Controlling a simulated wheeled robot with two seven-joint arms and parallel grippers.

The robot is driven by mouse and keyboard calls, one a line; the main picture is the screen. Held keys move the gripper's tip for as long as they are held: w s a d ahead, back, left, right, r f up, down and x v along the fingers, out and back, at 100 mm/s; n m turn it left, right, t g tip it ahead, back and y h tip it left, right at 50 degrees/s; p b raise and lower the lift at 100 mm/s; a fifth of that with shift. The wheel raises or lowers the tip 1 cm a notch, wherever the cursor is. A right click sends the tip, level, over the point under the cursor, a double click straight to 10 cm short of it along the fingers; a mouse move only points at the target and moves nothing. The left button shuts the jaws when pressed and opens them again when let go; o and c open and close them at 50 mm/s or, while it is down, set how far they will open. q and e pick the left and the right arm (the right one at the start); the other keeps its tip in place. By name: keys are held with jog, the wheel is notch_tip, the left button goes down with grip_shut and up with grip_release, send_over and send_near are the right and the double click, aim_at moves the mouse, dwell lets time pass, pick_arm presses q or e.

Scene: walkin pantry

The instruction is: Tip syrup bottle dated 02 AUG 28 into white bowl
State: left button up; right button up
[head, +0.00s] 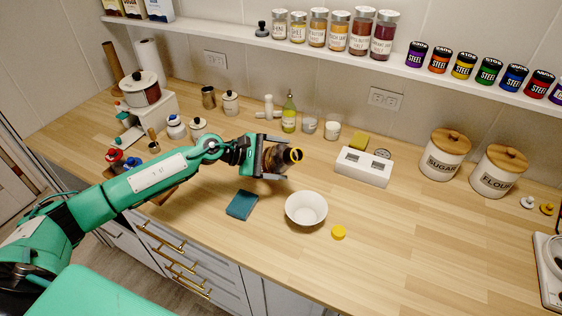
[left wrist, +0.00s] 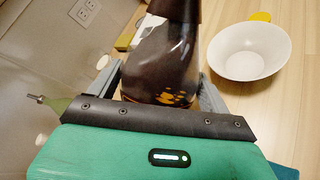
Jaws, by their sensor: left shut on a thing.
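My left gripper (head: 277,160) is shut on the syrup bottle (head: 283,156), a dark bottle with a yellow ring at its mouth. The bottle is held up off the counter, tilted, with its mouth to the right. In the left wrist view the bottle (left wrist: 168,50) is between the fingers, dark with some amber patches; no date is readable. The white bowl (head: 306,209) stands on the counter, in front and to the right of the bottle. It also shows in the left wrist view (left wrist: 249,52). A yellow cap (head: 339,232) lies right of the bowl. My right gripper is not in view.
A blue cloth (head: 242,204) lies left of the bowl. A white block (head: 363,167) with dark windows stands behind it. Sugar (head: 444,158) and flour (head: 497,173) canisters stand at the right. A green bottle (head: 289,115) stands at the back. The counter right of the cap is clear.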

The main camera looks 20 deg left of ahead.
aim_at(268, 161)
pick_arm(q)
jog(key=shift+w+a+f+m+t+y, duration=0.35)
jog(key=shift+w+a+m+y, duration=0.1)
jog(key=shift+m+y, duration=0.2)
jog(key=shift+a+f+m+y, duration=0.2)
jog(key=shift+f+m+y, duration=0.15)
jog(key=shift+m, duration=0.1)
jog(key=shift+w+a+f+m+t+y, duration=0.2)
jog(key=shift+f+m+t+y, duration=0.15)
jog(key=shift+f+m+y, duration=0.2)
jog(key=shift+f, duration=0.2)
jog(key=shift+f+m+y, duration=0.35)
jog(key=shift+f+m, duration=0.05)
jog(key=shift+m, duration=0.05)
jog(key=shift+f+m+t+p, duration=0.15)
jog(key=shift+m+t+p, duration=0.25)
jog(key=shift+p, duration=0.25)
dwell(0.4)
jog(key=shift+d+r+m+y+p, duration=0.1)
jog(key=shift+r+m+y+p, duration=0.2)
jog(key=shift+r+y+p, duration=0.3)
dwell(0.9)
jog(key=shift+s+d+r+m+t+p, duration=0.15)
jog(key=shift+r+m+t+p, duration=0.2)
jog(key=shift+r, duration=0.3)
dwell(0.7)
